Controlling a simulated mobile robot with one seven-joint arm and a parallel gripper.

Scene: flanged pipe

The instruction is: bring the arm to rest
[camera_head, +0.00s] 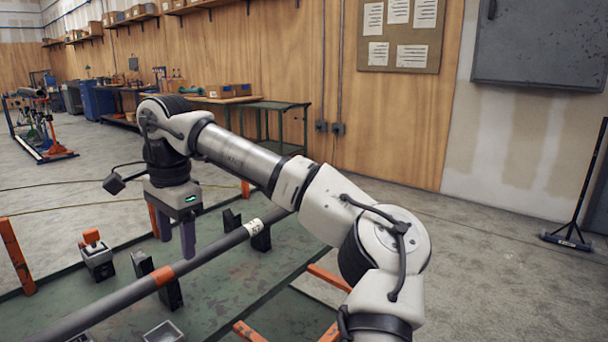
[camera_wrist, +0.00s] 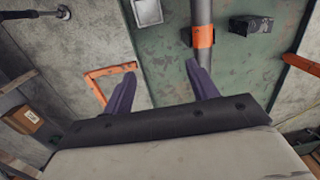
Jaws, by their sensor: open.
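My arm reaches in from the lower right in the head view, bends at a raised elbow joint and hangs its gripper (camera_head: 176,232) down over the green table (camera_head: 235,290). The two dark purple fingers point down, apart and with nothing between them. In the wrist view the gripper (camera_wrist: 157,85) is also open and empty. The grey pipe (camera_head: 120,300) with an orange band lies across the table, close to the fingers in the picture; I cannot tell the gap. The pipe also shows in the wrist view (camera_wrist: 203,12), beyond the right finger.
Black support blocks (camera_head: 168,286) stand along the pipe. A block with an orange top (camera_head: 96,255) and a small open tray (camera_head: 163,332) are on the table. Orange posts (camera_head: 17,256) edge it. A workbench (camera_head: 225,98) stands at the back wall.

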